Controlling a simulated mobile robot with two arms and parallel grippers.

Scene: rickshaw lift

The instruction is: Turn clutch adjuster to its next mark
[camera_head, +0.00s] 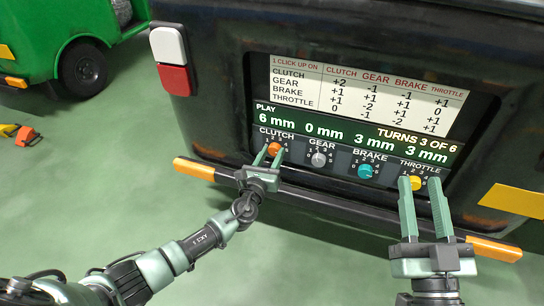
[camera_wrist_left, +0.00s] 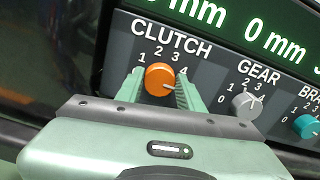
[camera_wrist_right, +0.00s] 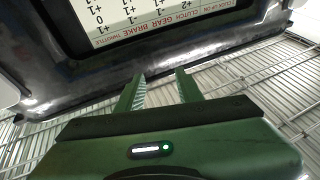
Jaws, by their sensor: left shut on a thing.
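The orange clutch adjuster (camera_head: 274,147) is the leftmost knob in the row under the display. My right gripper (camera_head: 418,184) is open and empty, seen in front of the yellow throttle knob (camera_head: 416,184). Its spread fingers (camera_wrist_right: 160,85) hold nothing in the right wrist view.
The display (camera_head: 350,130) reads 6 mm, 0 mm, 3 mm, 3 mm and "TURNS 3 OF 6". A chart (camera_head: 365,95) sits above it. The grey gear knob (camera_head: 319,159) and teal brake knob (camera_head: 365,171) are to the right. A dark bumper (camera_head: 330,205) runs below.

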